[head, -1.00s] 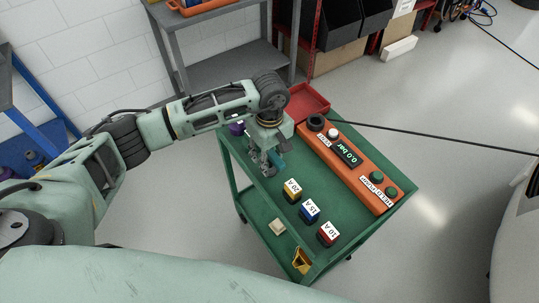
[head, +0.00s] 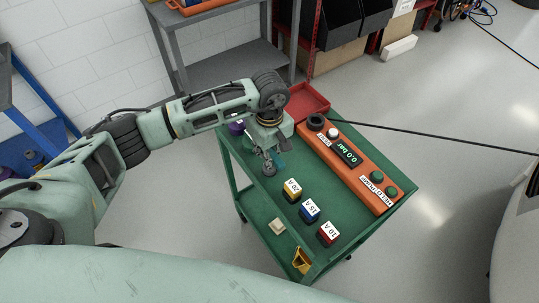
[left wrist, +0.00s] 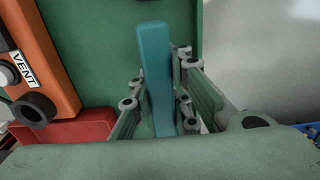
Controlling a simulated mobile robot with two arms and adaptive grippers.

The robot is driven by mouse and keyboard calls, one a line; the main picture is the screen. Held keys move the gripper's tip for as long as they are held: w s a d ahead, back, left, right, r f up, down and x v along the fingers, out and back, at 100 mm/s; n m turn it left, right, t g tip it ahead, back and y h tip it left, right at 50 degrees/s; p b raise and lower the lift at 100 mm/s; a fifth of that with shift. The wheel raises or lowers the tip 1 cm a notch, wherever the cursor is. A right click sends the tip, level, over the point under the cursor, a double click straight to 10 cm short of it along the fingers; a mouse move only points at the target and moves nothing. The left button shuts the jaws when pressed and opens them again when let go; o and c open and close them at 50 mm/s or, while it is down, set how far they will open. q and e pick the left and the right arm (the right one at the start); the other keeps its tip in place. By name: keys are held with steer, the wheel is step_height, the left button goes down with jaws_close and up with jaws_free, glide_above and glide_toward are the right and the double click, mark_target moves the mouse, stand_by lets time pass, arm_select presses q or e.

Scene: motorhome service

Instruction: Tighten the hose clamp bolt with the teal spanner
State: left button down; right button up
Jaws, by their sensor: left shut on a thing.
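The teal spanner (left wrist: 157,75) stands out as a long flat bar between my left gripper's fingers in the left wrist view. My left gripper (head: 269,166) is shut on it, low over the back left part of the green cart top. In the head view only a small teal part (head: 278,160) shows beside the fingers; the rest is hidden by the gripper. I cannot make out the hose clamp or its bolt in either view. My right gripper is not in view.
The green cart (head: 268,190) carries an orange field pump panel (head: 350,160) reading 0.0 bar, a red tray (head: 308,101), a purple item (head: 236,128) and yellow, blue (head: 309,211) and red fuse blocks. A black hose runs right from the panel. A grey shelf stands behind.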

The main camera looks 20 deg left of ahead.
arm_select(q)
steer(key=shift+r+b, duration=0.3)
steer(key=shift+r, duration=0.15)
step_height(320, 180, up, 2)
steer(key=shift+w+r+b, duration=0.1)
steer(key=shift+r+b, duration=0.1)
steer(key=shift+b, duration=0.55)
steer(key=d+r+b, duration=0.4)
steer(key=d+r, duration=0.3)
steer(key=d, duration=0.4)
steer(key=shift+s+d+r+b, duration=0.3)
steer(key=shift+d+r, duration=0.05)
steer(key=shift+d, duration=0.05)
steer(key=c, duration=2.3)
jaws_free()
jaws_close()
